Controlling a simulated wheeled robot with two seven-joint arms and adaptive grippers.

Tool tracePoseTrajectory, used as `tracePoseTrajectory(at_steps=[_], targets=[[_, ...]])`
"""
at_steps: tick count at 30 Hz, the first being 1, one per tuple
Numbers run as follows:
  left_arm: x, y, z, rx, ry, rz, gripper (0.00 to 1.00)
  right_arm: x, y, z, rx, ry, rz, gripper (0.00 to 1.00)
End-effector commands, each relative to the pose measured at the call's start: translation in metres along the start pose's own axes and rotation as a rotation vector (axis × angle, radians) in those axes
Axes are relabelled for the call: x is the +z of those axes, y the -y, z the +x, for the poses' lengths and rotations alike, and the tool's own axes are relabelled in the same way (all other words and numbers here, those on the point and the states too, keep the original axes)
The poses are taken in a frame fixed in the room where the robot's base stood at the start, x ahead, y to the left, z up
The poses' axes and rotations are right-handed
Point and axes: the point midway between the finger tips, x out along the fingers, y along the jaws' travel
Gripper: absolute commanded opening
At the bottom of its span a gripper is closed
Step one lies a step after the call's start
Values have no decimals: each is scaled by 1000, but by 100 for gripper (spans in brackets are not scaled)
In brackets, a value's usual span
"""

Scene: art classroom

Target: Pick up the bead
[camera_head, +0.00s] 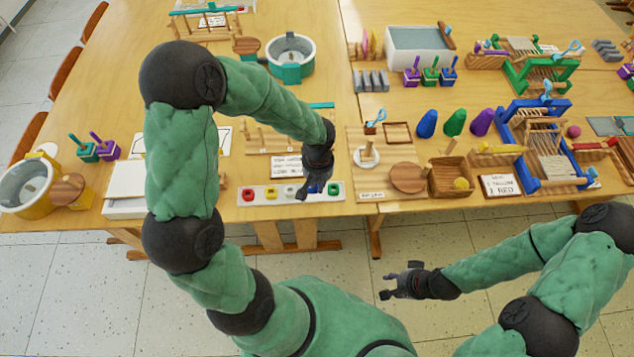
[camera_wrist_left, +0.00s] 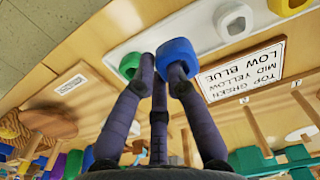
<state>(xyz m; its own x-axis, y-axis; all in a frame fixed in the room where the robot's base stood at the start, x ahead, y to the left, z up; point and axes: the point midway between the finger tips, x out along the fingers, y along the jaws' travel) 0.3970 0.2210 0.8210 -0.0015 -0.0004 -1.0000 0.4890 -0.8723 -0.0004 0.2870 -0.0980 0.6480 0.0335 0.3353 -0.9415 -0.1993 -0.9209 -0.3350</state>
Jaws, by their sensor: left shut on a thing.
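My left gripper (camera_head: 315,184) is over the long white bead tray (camera_head: 300,199) at the front of the table. In the left wrist view, my left gripper (camera_wrist_left: 163,68) is shut on a blue ring-shaped bead (camera_wrist_left: 176,50), which looks bigger than the others. Whether it still touches the tray is hard to tell. A green bead (camera_head: 334,188) is just right of the gripper and also shows behind the fingers in the left wrist view (camera_wrist_left: 129,65). White (camera_head: 288,190), yellow (camera_head: 269,194) and red (camera_head: 248,195) beads lie to the left. My right gripper (camera_head: 403,281) is open and empty, away from the table.
A sign (camera_head: 288,166) stands behind the tray, reading top green, mid yellow, low blue. Behind it is a wooden board with upright pegs (camera_head: 262,143). To the right are a wooden disc (camera_head: 408,177), a wooden box (camera_head: 450,178) and looms (camera_head: 545,155).

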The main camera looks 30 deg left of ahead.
Motion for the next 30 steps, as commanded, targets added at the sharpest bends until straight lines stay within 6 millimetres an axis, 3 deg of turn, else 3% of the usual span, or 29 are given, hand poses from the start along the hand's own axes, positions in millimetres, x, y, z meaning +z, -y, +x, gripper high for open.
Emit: tracePoseTrajectory(at_steps=[1, 6, 15, 21, 30], targets=[[9, -2, -15, 2, -3, 3, 0, 0, 2, -6, 0, 0, 0, 40], [40, -7, -52, 3, -4, 5, 0, 1, 7, -19, 0, 0, 0, 40], [102, -17, -74, 1, -2, 5, 0, 1, 10, -27, 0, 0, 0, 40], [120, -20, -82, 0, -1, 2, 0, 1, 11, -30, 0, 0, 0, 40], [125, -20, -83, 0, -1, 0, 0, 1, 11, -30, 0, 1, 0, 40]])
